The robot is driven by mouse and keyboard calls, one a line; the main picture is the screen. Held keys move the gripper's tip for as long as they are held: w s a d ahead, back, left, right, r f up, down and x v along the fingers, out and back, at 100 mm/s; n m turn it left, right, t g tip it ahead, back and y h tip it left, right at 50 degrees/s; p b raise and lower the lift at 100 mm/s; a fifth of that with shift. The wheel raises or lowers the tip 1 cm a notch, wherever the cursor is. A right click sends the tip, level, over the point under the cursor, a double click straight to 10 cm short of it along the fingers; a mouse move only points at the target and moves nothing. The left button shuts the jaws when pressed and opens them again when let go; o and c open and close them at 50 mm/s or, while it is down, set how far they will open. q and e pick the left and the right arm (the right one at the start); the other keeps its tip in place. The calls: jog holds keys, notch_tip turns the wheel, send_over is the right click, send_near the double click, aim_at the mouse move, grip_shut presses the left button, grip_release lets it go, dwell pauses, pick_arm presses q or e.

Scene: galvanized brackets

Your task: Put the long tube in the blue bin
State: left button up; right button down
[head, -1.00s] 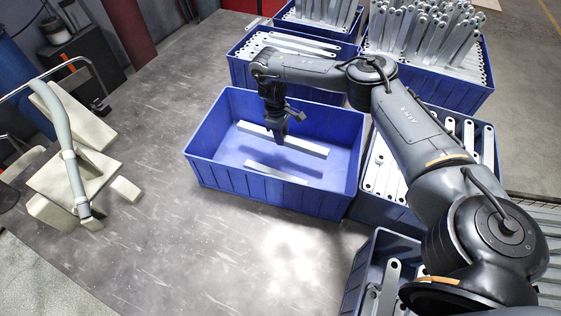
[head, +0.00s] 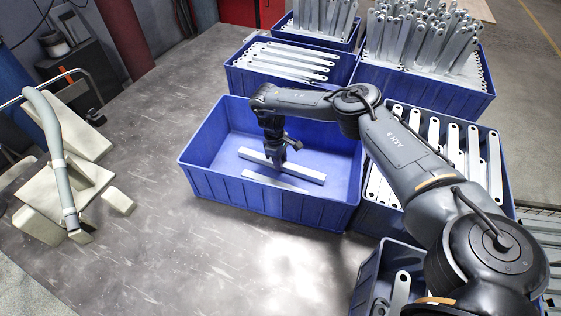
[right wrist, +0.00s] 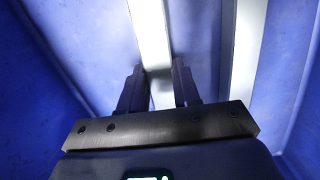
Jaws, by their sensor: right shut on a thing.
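Whether the tube touches the bin's floor I cannot tell. My left gripper is not in view.
Other blue bins (head: 425,88) with galvanized brackets stand behind and right. A cream-coloured stand (head: 85,190) is at left.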

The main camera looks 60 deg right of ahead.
jog(key=c, duration=0.8)
grip_release()
jog(key=shift+f, duration=0.1)
jog(key=shift+d, duration=0.1)
jog(key=shift+r, duration=0.4)
notch_tip(320, 180, up, 11)
jog(key=w+p, duration=0.2)
jog(key=p, duration=0.3)
jog(key=shift+r+p, duration=0.2)
jog(key=shift+p, duration=0.2)
